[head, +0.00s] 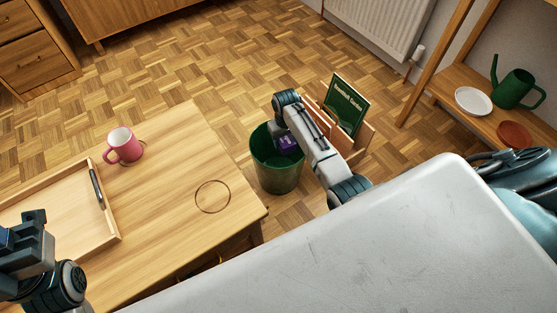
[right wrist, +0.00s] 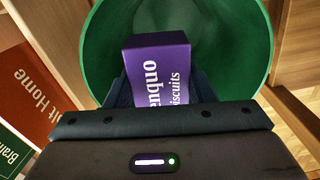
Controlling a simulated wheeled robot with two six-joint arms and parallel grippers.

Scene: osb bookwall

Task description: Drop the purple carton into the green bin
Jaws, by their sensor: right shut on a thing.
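The purple carton (head: 288,144) is held by my right gripper (head: 282,132) over the mouth of the green bin (head: 277,182). The bin stands on the floor to the right of the table. In the right wrist view my right gripper (right wrist: 160,95) is shut on the carton (right wrist: 158,68), whose white lettering shows. The green bin's wall (right wrist: 248,35) surrounds it there, and the carton's lower part is hidden by the gripper. My left gripper (head: 30,240) is at the left edge above the wooden tray; its fingers are unclear.
A table (head: 180,150) holds a pink mug (head: 123,146), a tray (head: 105,240) with a dark pen-like thing, and a ring mark. A wooden book holder (head: 358,140) with a green book (head: 346,105) stands right beside the bin. Parquet floor is clear behind.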

